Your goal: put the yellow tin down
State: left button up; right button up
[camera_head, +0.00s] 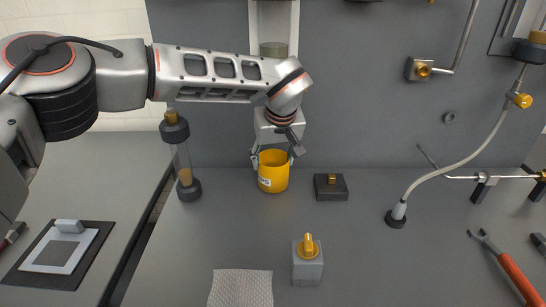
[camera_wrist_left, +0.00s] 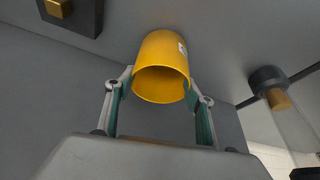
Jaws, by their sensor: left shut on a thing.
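The yellow tin (camera_head: 273,172) is upright near the back of the grey bench, with a small white label on its side. My left gripper (camera_head: 275,156) reaches down from above and is shut on it, one finger on each side near the rim. In the left wrist view the tin (camera_wrist_left: 163,62) shows its open mouth towards the camera, between the fingertips (camera_wrist_left: 159,84). I cannot tell whether its base touches the bench. My right gripper is not in view.
A dark block with a brass piece (camera_head: 331,190) stands close right of the tin. A glass cylinder with dark caps (camera_head: 182,160) stands to the left. In front are a grey block with a yellow knob (camera_head: 307,268) and a white cloth (camera_head: 240,288). Bench between is clear.

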pick_arm(q)
jog(key=shift+f, duration=0.25)
jog(key=o, duration=1.5)
jog(key=shift+c, duration=0.2)
jog(key=s+d+r, duration=0.1)
jog(key=s, duration=0.5)
jog(key=s+d+r, duration=0.1)
jog(key=s+d, duration=0.1)
jog(key=s, duration=0.5)
jog(key=shift+r, duration=0.4)
grip_shut()
jog(key=shift+r, duration=0.1)
